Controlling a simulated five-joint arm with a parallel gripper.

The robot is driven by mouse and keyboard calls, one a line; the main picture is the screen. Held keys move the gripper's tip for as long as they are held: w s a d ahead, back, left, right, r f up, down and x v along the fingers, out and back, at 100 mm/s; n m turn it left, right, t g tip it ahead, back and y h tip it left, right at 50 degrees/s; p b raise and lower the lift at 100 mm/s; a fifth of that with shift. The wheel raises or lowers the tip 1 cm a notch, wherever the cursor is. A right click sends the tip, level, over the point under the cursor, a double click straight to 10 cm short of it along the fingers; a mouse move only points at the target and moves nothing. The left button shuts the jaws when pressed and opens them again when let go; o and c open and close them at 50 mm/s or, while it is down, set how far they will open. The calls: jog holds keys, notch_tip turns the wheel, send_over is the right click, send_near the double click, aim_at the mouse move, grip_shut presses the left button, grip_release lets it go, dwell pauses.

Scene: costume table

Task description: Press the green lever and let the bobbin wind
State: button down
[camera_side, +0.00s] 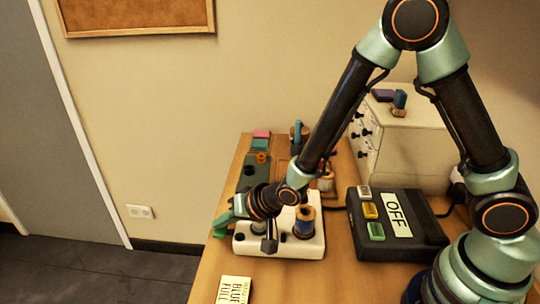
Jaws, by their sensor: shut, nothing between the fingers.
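A white winding machine (300,249) stands on the table, with a brown-orange bobbin (305,217) upright on its right part. My wrist hides part of the machine's back and left. I cannot tell whether the gripper touches the machine.
A cream drawer cabinet (412,150) stands behind the black box. Spools and small coloured blocks (260,143) stand at the back left. The table (310,285) is clear in front of the machine.

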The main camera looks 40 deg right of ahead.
aim_at(225, 231)
jog(key=shift+f, duration=0.95)
dwell(1.0)
jog(key=shift+r, duration=1.4)
jog(key=shift+r, duration=2.5)
jog(key=shift+d, duration=0.1)
